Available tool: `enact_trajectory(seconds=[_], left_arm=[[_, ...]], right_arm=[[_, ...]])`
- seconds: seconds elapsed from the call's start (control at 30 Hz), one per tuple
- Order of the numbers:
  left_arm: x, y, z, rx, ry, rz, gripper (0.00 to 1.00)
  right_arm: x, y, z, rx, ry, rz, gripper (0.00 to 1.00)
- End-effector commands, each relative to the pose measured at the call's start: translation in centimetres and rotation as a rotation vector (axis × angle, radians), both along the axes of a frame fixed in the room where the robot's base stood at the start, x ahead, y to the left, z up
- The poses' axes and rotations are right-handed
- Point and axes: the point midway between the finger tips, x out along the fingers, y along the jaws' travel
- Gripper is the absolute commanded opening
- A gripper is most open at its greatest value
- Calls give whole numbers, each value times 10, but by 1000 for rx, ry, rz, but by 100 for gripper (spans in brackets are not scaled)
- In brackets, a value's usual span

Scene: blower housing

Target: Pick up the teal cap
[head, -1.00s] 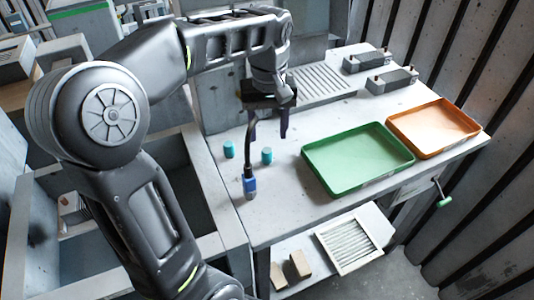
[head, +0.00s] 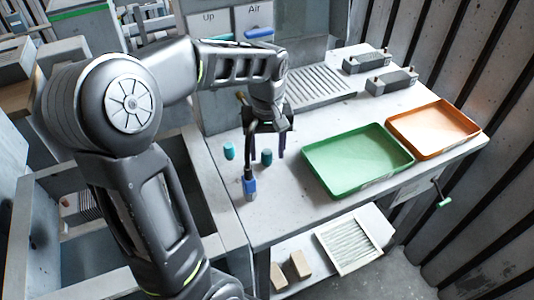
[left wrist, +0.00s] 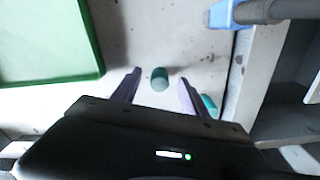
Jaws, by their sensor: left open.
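Two small teal caps stand on the light grey bench (head: 310,213). One cap (head: 267,157) is below my left gripper (head: 267,155); the other cap (head: 229,151) is just left of it. The other cap (left wrist: 209,105) is partly hidden beyond the right finger. My right gripper is not in view.
A dark rod or hose with a blue end (head: 249,187) is close to the caps; it also shows in the left wrist view (left wrist: 222,15). A green tray (head: 350,185) and an orange tray (head: 470,134) lie empty to the right. The bench's left edge is near.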

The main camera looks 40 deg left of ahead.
Motion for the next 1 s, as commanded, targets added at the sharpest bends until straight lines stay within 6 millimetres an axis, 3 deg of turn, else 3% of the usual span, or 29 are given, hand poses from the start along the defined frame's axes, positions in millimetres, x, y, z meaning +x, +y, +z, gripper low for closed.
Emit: enact_trajectory(seconds=[0.13, 0.7, 1.0], left_arm=[[-1, 0, -11, -1, 1, 1, 52], [0, 0, -11, -1, -1, 1, 52], [0, 0, -11, -1, -1, 1, 28]], right_arm=[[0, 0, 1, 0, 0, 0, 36], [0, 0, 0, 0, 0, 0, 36], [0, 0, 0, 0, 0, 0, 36]])
